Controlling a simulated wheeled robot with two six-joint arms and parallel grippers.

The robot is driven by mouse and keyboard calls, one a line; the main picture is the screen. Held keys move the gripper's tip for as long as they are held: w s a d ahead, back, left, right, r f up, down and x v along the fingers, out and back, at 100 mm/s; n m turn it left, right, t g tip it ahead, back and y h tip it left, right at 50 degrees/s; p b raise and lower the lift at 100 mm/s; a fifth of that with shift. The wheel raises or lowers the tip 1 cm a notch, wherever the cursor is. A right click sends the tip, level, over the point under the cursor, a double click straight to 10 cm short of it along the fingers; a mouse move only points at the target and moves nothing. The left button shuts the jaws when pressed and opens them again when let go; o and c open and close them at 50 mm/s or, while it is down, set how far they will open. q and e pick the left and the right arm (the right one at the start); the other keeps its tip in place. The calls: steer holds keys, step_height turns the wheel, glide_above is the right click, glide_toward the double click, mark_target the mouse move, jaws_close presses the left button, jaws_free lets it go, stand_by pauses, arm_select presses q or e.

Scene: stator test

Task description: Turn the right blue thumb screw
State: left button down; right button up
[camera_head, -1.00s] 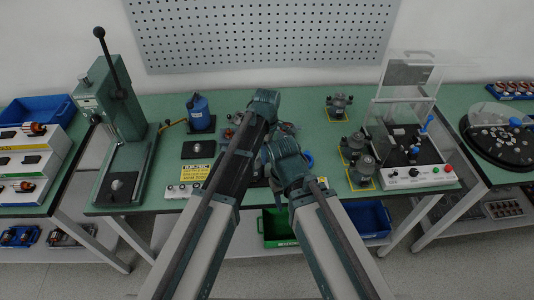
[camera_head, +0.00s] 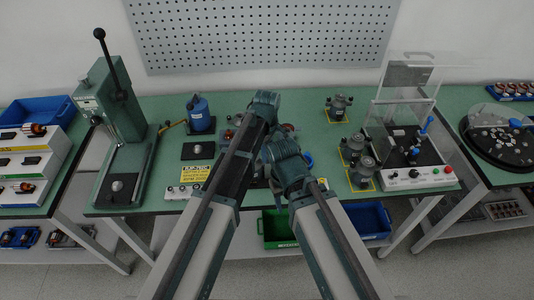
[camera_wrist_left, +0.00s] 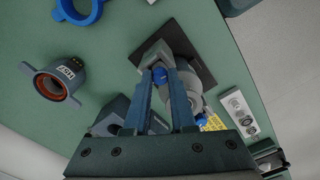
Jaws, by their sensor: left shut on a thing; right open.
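In the left wrist view my left gripper (camera_wrist_left: 158,73) is shut on a blue thumb screw (camera_wrist_left: 160,76) on a grey round-bodied fixture (camera_wrist_left: 180,72). From the layout this looks like the right screw. A second blue thumb screw (camera_wrist_left: 201,121) shows lower right, clear of the fingers. The fixture stands on a black mat (camera_wrist_left: 190,37). In the head view my left gripper (camera_head: 264,106) is the higher one, and its fingertips and the fixture are hidden by my arms. My right gripper (camera_head: 287,157) is just below and right of it, open, with its jaws hidden.
A green press (camera_head: 120,110) stands left, a blue-topped device (camera_head: 199,114) behind. A clear-covered test station (camera_head: 405,145) and several grey housings (camera_head: 358,160) are at the right.

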arm_select(q)
steer(key=m, duration=0.4)
steer(key=shift+m, duration=0.3)
steer(key=m, duration=0.3)
steer(key=shift+m, duration=0.4)
steer(key=m, duration=1.2)
steer(key=shift+m, duration=2.8)
steer(key=c, duration=0.7)
jaws_free()
